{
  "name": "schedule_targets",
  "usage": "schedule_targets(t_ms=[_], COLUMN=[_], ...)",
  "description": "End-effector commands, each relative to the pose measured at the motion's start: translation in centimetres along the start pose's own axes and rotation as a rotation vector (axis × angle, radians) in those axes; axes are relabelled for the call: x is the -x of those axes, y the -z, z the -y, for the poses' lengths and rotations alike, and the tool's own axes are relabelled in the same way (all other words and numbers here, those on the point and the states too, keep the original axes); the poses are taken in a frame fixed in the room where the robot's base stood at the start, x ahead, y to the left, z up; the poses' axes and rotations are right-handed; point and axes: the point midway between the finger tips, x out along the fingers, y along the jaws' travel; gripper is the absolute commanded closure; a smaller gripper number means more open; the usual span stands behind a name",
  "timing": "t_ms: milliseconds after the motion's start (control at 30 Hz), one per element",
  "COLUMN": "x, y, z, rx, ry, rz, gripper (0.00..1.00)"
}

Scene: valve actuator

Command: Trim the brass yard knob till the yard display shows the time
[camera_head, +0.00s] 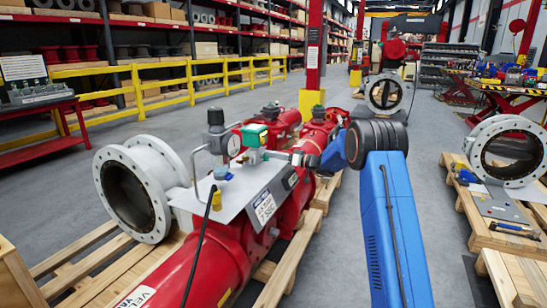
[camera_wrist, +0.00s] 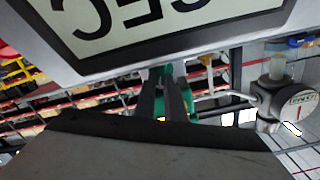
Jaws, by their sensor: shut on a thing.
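The red valve actuator (camera_head: 205,262) lies on a pallet with a grey plate on top. On the plate's sloped face is a white display (camera_head: 265,208) with black characters ending in SEC; its digits are too small to read surely. In the wrist view the display (camera_wrist: 150,14) is upside down and cropped to SEC. A green valve block (camera_head: 252,135) stands behind the display and shows partly behind the fingers in the wrist view (camera_wrist: 165,72). My gripper (camera_head: 300,159) reaches in from the right beside this block. Its dark fingers (camera_wrist: 166,92) are shut on the brass yard knob, which they hide.
A round gauge (camera_head: 232,145) and a bent grey pipe (camera_head: 197,165) stand left of the green block; the gauge also shows in the wrist view (camera_wrist: 300,103). A black cable (camera_head: 203,245) runs down the front. A grey flanged ring (camera_head: 140,190) stands left, another (camera_head: 507,150) right.

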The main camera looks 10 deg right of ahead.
Motion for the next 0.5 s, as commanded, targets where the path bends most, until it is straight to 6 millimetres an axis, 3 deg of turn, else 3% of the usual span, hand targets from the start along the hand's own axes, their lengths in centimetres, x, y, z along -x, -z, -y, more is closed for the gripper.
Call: schedule_targets(t_ms=[500], x=[0.01], y=[0.00], z=[-0.36], rx=[-0.258], ry=[0.000], rz=[-0.001], gripper=[1.00])
